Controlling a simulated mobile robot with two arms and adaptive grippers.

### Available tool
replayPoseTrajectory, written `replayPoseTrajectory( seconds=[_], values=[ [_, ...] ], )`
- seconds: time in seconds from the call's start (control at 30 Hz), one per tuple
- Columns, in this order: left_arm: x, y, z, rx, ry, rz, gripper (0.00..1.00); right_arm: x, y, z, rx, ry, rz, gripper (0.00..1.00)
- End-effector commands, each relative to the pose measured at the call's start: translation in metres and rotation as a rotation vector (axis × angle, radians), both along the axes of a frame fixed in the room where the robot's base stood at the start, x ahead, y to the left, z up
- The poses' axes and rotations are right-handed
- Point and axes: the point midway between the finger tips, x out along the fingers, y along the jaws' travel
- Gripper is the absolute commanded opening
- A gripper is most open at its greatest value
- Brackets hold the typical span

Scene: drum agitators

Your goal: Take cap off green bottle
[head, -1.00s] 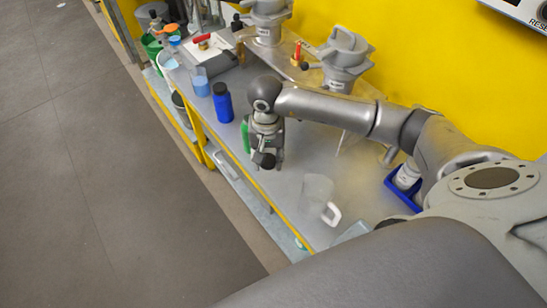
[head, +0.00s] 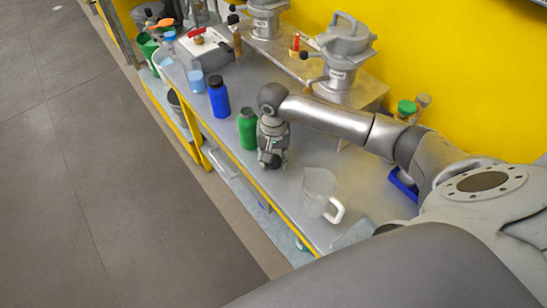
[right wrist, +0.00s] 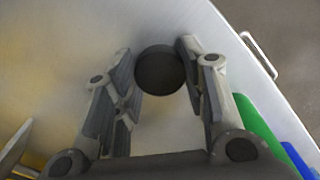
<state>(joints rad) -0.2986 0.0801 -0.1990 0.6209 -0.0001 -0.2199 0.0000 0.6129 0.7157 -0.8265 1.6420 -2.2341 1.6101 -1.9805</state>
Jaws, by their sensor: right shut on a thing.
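The green bottle (head: 248,130) stands upright on the grey bench, just left of my right gripper (head: 270,160). Its top looks dark green, with no black cap on it. In the right wrist view, part of the green bottle (right wrist: 258,130) shows at the lower right, apart from the fingers. There my right gripper (right wrist: 160,65) is shut on a round black cap (right wrist: 159,70), held between its fingertips. In the head view the cap is hard to make out under the gripper. My left gripper is not in view.
A blue bottle (head: 219,98) with a black top stands behind the green one. A clear jug (head: 318,190) with a white handle stands near the front edge, right of the gripper. Metal drum agitators (head: 344,60) stand along the yellow wall.

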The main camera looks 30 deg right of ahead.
Motion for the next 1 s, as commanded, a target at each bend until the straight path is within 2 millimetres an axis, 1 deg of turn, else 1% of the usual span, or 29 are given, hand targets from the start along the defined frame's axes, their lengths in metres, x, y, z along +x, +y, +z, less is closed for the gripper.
replayPoseTrajectory(
  seconds=[0.07, 0.1, 0.27, 0.53, 0.67, 0.77, 1.0],
  values=[
    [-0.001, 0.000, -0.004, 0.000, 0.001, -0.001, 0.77, 0.000, 0.000, -0.003, 0.000, -0.001, 0.000, 0.10],
    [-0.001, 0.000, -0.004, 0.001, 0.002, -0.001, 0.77, 0.000, 0.000, -0.003, 0.000, -0.001, 0.000, 0.40],
    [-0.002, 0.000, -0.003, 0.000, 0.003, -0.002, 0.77, 0.000, 0.000, -0.002, 0.000, 0.000, 0.000, 0.61],
    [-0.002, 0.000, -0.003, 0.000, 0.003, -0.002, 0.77, 0.000, 0.000, -0.002, 0.000, 0.000, 0.000, 0.61],
    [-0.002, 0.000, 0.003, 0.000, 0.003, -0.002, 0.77, 0.000, 0.000, 0.003, 0.000, 0.000, 0.000, 0.61],
    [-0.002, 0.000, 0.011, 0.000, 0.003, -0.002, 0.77, 0.001, 0.000, 0.020, -0.001, -0.003, 0.001, 0.61],
    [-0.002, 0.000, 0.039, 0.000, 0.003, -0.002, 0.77, 0.001, 0.000, 0.074, -0.001, -0.003, 0.001, 0.61]
  ],
)
